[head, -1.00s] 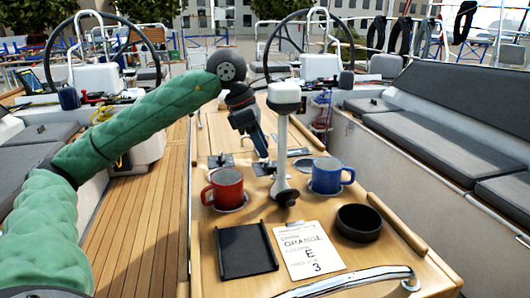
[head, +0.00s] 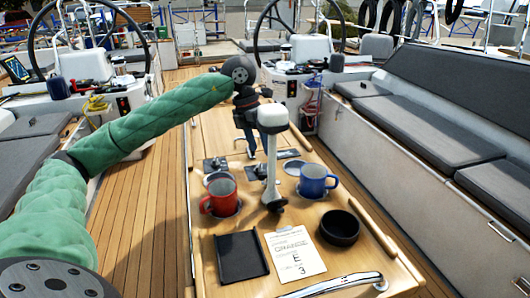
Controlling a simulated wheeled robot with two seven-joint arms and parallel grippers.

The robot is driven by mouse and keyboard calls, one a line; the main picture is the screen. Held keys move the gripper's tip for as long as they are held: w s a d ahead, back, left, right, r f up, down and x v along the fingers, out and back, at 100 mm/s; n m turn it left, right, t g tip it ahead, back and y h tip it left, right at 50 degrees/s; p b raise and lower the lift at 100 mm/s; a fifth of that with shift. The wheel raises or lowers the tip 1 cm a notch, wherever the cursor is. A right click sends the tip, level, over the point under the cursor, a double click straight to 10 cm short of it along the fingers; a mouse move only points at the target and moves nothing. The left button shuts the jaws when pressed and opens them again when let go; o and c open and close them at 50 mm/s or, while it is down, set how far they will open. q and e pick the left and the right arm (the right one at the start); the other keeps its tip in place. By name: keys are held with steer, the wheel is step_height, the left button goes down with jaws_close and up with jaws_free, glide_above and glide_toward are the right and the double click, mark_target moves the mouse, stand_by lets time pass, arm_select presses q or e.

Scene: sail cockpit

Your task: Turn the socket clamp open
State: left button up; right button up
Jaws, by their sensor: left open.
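A post with a white head (head: 272,118) and a pale stem stands upright on the wooden cockpit table (head: 320,262). At its foot is a grey and dark fitting (head: 273,201), which may be the socket clamp; its lever position is too small to tell. My left gripper (head: 252,143) is open and points down just behind and left of the post's upper part. The post partly hides its fingers, and I cannot tell whether they touch it. My right gripper is not in view.
A red mug (head: 220,197) stands left of the post's foot and a blue mug (head: 314,180) right of it. A black tray (head: 241,258), a written card (head: 296,250) and a black bowl (head: 340,228) lie nearer. A curved metal rail (head: 340,284) crosses the near end.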

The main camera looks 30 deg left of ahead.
mark_target(265, 181)
arm_select(q)
steer(key=d+f+n+g+p, duration=0.1)
steer(key=f+n+p, duration=0.1)
steer(key=p, duration=0.4)
steer(key=s+d+f+n+g+p, duration=0.1)
steer(key=f+n+p, duration=0.1)
steer(key=n+p, duration=0.3)
steer(key=d+f+n+g+p, duration=0.1)
steer(key=f+n+g+p, duration=0.1)
steer(key=p, duration=0.7)
steer(key=shift+s+f+n+y, duration=0.15)
steer(key=shift+f+n+y, duration=0.35)
steer(key=shift+n, duration=0.4)
steer(key=shift+f, duration=0.1)
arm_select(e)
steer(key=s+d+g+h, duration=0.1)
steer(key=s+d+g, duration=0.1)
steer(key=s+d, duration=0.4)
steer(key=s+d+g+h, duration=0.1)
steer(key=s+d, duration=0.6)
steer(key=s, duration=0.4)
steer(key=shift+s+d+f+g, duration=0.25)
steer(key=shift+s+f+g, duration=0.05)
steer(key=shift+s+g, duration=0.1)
